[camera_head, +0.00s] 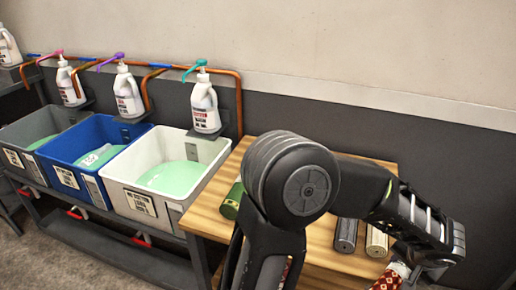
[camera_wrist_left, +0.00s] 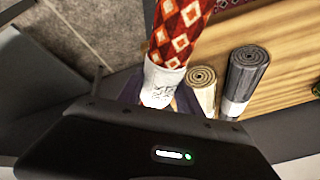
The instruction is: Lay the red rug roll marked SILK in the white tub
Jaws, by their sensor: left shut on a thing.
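The red patterned rug roll (camera_head: 385,283) is at the lower right edge of the head view, partly cut off. In the left wrist view the red roll (camera_wrist_left: 180,28) shows a white band with print too small to read. My left gripper (camera_head: 402,268) is shut on the roll at this band; the fingers (camera_wrist_left: 163,98) show dimly in the wrist view. The white tub (camera_head: 160,146) stands left of the wooden table, with pale green liquid inside and a label on its front. The roll is well to the right of the tub. My right gripper is not in view.
A blue tub (camera_head: 104,129) and a grey tub (camera_head: 28,126) stand left of the white one. Pump bottles (camera_head: 205,104) and copper pipe line the wall behind. The wooden table (camera_head: 318,240) bears green (camera_head: 232,202), grey (camera_head: 345,236) and beige (camera_head: 377,242) rolls.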

